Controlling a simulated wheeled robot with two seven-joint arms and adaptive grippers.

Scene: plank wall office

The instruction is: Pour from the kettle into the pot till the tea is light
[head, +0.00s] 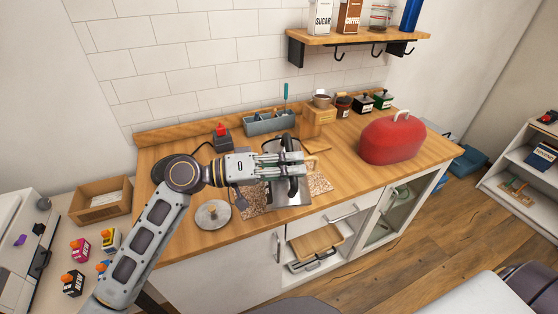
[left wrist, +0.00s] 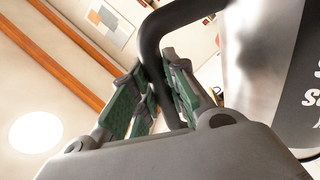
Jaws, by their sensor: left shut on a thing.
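My left gripper (head: 292,171) is above the counter, shut on the black handle of the kettle. In the left wrist view, the gripper's green-padded fingers (left wrist: 158,88) close around this curved handle (left wrist: 152,40). The shiny metal body of the kettle (left wrist: 245,60), with a black lettered patch, fills the right side there. A round grey lid with a knob (head: 213,214) lies on the counter left of the gripper. I cannot make out the pot or the tea. My right gripper is out of view.
The wooden counter (head: 180,237) also holds a red bread box (head: 392,141), a grey-blue caddy (head: 270,122) and small dark jars (head: 362,102). A speckled mat (head: 320,184) lies under the gripper. A shelf (head: 350,36) hangs above. The front right counter is fairly clear.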

